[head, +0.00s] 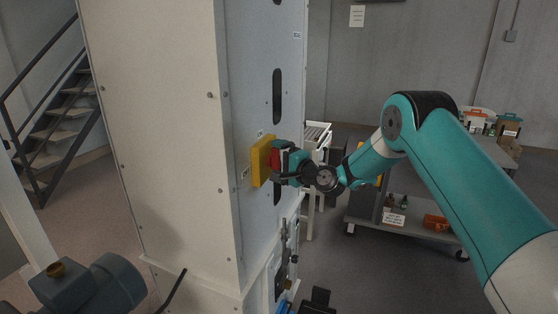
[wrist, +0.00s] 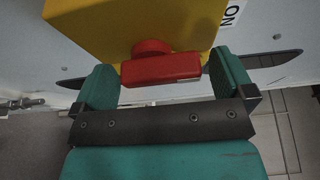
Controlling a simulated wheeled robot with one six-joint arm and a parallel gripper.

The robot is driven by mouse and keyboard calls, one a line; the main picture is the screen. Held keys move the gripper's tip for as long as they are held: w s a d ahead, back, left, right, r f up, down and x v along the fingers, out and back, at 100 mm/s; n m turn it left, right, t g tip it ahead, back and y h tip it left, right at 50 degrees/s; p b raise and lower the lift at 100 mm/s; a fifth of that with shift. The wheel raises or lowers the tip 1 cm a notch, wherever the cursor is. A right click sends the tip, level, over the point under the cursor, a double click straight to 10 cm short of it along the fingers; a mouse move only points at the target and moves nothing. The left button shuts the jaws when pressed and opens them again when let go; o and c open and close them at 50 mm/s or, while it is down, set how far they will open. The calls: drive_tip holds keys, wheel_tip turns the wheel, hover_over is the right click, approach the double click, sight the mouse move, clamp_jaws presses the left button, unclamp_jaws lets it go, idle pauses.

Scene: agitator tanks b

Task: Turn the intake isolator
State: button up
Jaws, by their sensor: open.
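The intake isolator is a yellow box (head: 262,161) with a red handle (head: 274,159), mounted on the face of a tall pale cabinet. In the wrist view the yellow box (wrist: 135,22) fills the top, and the red handle (wrist: 160,68) lies crosswise on its round red hub. My gripper (head: 280,162) is at the handle. In the wrist view my gripper (wrist: 167,82) is open, with one teal finger beyond each end of the handle. I cannot tell whether the fingers touch it. Part of an "ON" label (wrist: 230,12) shows beside the box.
The tall cabinet (head: 160,130) has dark slots in its face. A grey cart (head: 405,218) with an orange bin stands behind my arm. Some floor is clear between cabinet and cart.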

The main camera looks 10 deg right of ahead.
drive_tip(key=c, duration=0.8)
drive_tip(key=shift+c, duration=0.2)
drive_tip(key=shift+f+b, duration=0.15)
drive_tip(key=shift+b, duration=0.25)
